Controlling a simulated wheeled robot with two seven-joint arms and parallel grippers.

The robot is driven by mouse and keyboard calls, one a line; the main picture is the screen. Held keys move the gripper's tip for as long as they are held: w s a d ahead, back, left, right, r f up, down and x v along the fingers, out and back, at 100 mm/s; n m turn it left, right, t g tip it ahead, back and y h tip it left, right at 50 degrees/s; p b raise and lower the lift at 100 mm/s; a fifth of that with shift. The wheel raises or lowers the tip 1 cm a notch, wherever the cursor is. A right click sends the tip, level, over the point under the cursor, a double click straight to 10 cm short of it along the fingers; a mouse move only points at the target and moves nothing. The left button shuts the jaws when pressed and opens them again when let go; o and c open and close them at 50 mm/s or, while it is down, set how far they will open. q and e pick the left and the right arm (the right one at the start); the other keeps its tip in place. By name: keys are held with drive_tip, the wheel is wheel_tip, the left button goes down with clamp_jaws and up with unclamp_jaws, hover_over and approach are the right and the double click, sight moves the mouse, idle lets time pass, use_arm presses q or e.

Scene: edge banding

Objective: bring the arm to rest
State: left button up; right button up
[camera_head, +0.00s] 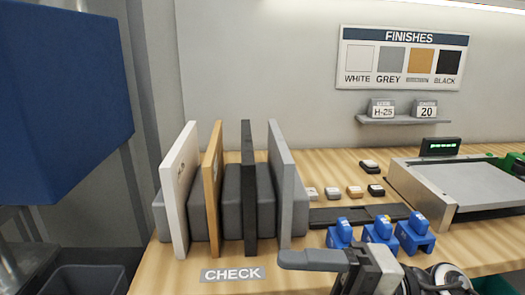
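One of my grippers (315,261) shows at the bottom, right of the middle, with its arm coming in from the lower right, so I take it as my right. A grey finger-like part points left over the front of the wooden bench (300,284), and a pale block (378,265) stands beside it. I see nothing held, but the finger gap is not clear. My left gripper is not in view.
White (174,200), wood-coloured (211,190), black (248,190) and grey (283,180) panels stand upright in a grey rack left of the gripper. Blue blocks (381,236) sit just behind it. A tray machine (470,185) stands at right. A blue box-like shape (60,100) fills the upper left.

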drive_tip(key=w+d+f+m+t+h, duration=0.4)
drive_tip(key=f+m+t, duration=0.1)
drive_tip(key=m+t, duration=0.6)
drive_tip(key=w+d+f+m+t+h, duration=0.4)
drive_tip(key=m+t, duration=0.4)
drive_tip(key=m, duration=0.5)
drive_tip(key=s+d+f+m+g+h, duration=0.1)
drive_tip(key=s+f+m+g+h, duration=0.3)
drive_tip(key=f, duration=0.8)
drive_tip(key=s+d+f+m+g+h, duration=0.1)
drive_tip(key=s+f+m+g+h, duration=0.3)
drive_tip(key=s+f, duration=0.3)
wheel_tip(320, 180, down, 5)
drive_tip(key=shift+s+d+m+h, duration=0.15)
drive_tip(key=shift+d+m+h, duration=0.15)
drive_tip(key=shift+m, duration=0.5)
